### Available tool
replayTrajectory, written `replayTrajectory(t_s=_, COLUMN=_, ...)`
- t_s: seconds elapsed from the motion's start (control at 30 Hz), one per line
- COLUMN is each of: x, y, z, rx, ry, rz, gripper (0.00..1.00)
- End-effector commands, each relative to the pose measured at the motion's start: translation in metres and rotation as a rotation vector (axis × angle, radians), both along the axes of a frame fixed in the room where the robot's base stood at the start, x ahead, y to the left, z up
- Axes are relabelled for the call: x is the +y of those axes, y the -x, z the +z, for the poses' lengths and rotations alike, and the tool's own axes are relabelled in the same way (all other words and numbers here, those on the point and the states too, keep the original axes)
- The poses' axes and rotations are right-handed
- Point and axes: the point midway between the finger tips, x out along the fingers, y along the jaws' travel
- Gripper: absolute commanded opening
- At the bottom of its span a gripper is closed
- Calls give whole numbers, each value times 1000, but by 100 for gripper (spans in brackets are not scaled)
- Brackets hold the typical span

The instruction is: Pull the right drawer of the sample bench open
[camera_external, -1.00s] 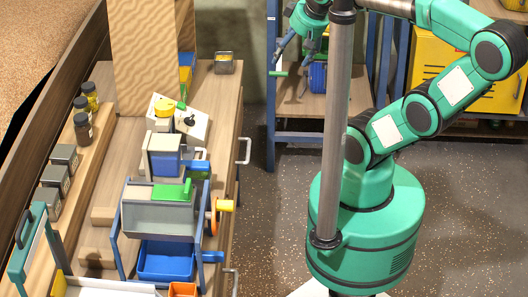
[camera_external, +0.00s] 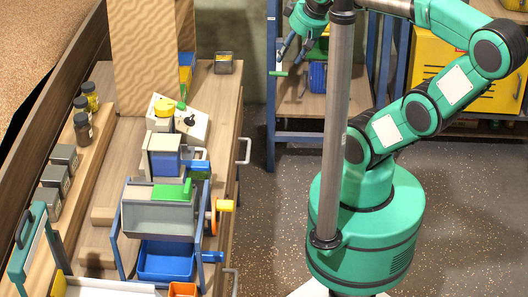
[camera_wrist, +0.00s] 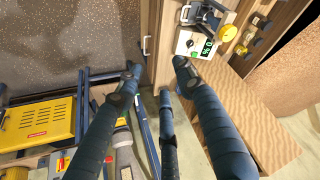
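The sample bench (camera_external: 223,112) stands at the left of the external view, its drawer side facing right. Two metal bar handles show on that side: a far handle (camera_external: 243,150), and a near handle (camera_external: 232,281) low in the picture. The drawers look shut; their fronts are mostly hidden by the steep angle. My gripper (camera_external: 294,47) is at the top, right of the bench's far end and apart from both handles. In the wrist view my gripper (camera_wrist: 156,67) has its dark fingers spread and empty. A handle (camera_wrist: 146,45) shows beyond the fingertips on a wooden front.
A blue-framed shelf rack (camera_external: 271,80) and yellow cabinet (camera_external: 440,70) stand behind my arm. A grey post (camera_external: 333,130) rises in the foreground. The bench top carries jars, a blue-framed device and a white display box (camera_wrist: 198,45). Floor (camera_external: 270,210) beside the bench is clear.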

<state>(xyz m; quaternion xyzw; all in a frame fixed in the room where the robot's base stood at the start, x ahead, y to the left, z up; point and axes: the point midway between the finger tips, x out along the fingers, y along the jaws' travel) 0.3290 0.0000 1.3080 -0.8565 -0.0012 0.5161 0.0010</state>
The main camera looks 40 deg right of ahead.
Motion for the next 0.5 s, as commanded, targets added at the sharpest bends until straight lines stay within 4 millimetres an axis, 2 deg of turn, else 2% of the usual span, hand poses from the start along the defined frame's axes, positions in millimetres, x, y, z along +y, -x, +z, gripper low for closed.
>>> replayTrajectory(t_s=0.27, x=1, y=-19, z=-9, rx=72, ry=-33, rz=3, gripper=35)
replayTrajectory(t_s=0.5, x=2, y=-50, z=-26, rx=175, ry=-101, rz=13, gripper=35)
